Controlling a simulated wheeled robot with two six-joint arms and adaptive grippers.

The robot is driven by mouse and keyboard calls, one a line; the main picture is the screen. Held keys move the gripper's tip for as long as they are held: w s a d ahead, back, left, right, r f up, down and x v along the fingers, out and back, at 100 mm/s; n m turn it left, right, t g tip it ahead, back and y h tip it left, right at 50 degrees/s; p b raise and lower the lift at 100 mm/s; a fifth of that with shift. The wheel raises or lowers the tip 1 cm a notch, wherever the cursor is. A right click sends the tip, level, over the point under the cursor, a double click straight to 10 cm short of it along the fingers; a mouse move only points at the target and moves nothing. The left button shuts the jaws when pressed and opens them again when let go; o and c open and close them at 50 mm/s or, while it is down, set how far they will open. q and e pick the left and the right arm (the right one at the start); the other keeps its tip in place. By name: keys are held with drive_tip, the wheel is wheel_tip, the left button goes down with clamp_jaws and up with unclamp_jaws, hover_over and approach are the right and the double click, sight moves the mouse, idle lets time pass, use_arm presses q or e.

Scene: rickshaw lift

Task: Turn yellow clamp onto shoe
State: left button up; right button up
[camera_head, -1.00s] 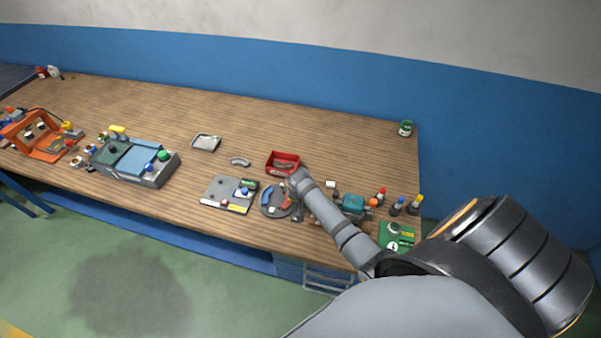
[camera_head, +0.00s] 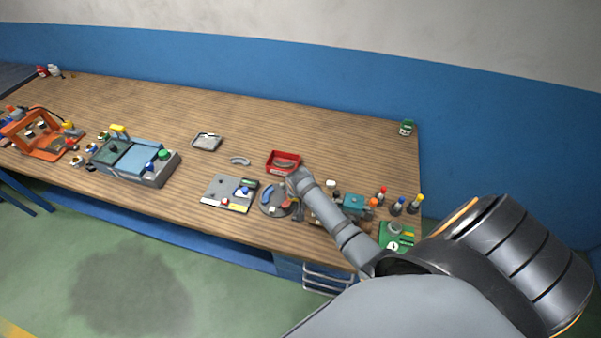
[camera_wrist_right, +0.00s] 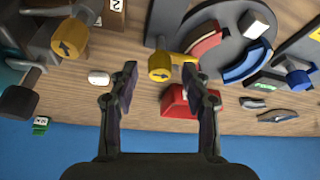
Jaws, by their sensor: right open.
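The yellow clamp (camera_wrist_right: 160,68) has a round knob with a black arrow and a short arm pointing right. It sits on a dark post by the round dark plate (camera_wrist_right: 219,20). A red curved shoe (camera_wrist_right: 205,44) and a blue curved shoe (camera_wrist_right: 246,66) lie on that plate. The clamp's arm reaches towards the red shoe; I cannot tell whether they touch. My right gripper (camera_wrist_right: 159,72) is open, with its fingers on either side of the clamp knob, and no firm contact shows. In the head view my right arm partly hides the round plate (camera_head: 265,208). My left gripper is out of view.
A red bin (camera_head: 283,162) stands just behind the plate. A second yellow knob (camera_wrist_right: 70,38) on a block lies left in the wrist view, near a white block (camera_wrist_right: 98,78). A grey panel (camera_head: 215,188) stands left of the plate. The back of the table is mostly clear.

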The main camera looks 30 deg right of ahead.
drive_tip(key=v, duration=1.1)
drive_tip(key=shift+r, duration=0.2)
drive_tip(key=shift+a, duration=0.1)
